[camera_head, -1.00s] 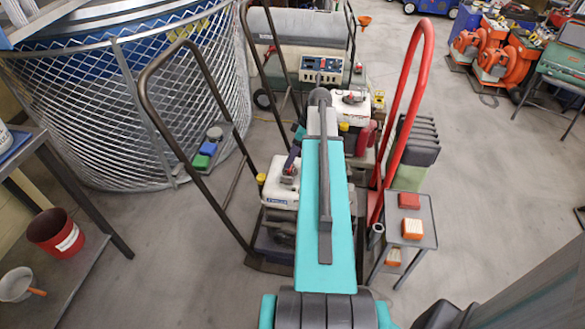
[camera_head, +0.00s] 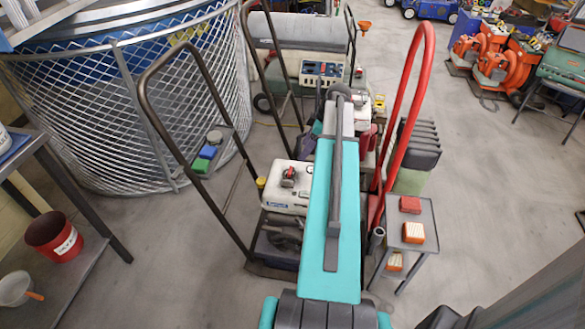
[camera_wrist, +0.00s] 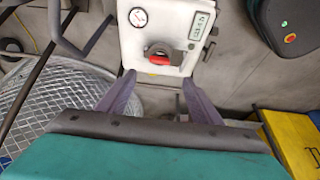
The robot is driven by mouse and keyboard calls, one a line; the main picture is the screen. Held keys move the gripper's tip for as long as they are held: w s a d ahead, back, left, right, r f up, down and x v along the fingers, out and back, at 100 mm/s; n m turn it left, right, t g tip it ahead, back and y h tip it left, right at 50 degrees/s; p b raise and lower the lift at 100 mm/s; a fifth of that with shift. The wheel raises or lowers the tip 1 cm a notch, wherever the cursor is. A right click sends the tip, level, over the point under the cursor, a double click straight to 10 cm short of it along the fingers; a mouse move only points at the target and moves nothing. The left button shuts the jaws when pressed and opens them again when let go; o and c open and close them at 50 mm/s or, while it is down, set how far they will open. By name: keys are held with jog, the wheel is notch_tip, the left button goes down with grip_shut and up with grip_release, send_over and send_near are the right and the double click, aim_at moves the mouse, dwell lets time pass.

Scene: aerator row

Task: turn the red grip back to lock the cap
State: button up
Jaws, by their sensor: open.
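In the wrist view the red grip (camera_wrist: 158,59) sits on a dark round cap (camera_wrist: 161,50) on a white tank (camera_wrist: 140,50). The grip lies roughly crosswise in the picture. My gripper (camera_wrist: 159,77) is open, with its two purple fingers apart. The grip shows beyond the fingertips, between their lines, with nothing held. In the head view a white tank (camera_head: 278,198) with a small cap (camera_head: 289,174) stands left of my teal arm. My purple fingers (camera_head: 305,143) show partly beside the arm, behind that cap; the arm hides the rest.
A gauge (camera_wrist: 138,17) and a green label (camera_wrist: 202,25) flank the cap. A dark tubular handle (camera_head: 178,120) stands left of the near tank, and a red handle (camera_head: 410,95) right of my arm. A small side table (camera_head: 417,240) holds orange blocks. Mesh fencing (camera_head: 120,110) is at left.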

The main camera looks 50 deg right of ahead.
aim_at(291, 170)
jog(key=shift+p+x, duration=0.45)
jog(key=shift+x, duration=5.85)
jog(key=shift+s, duration=0.1)
jog(key=shift+c, duration=0.4)
jog(key=c, duration=1)
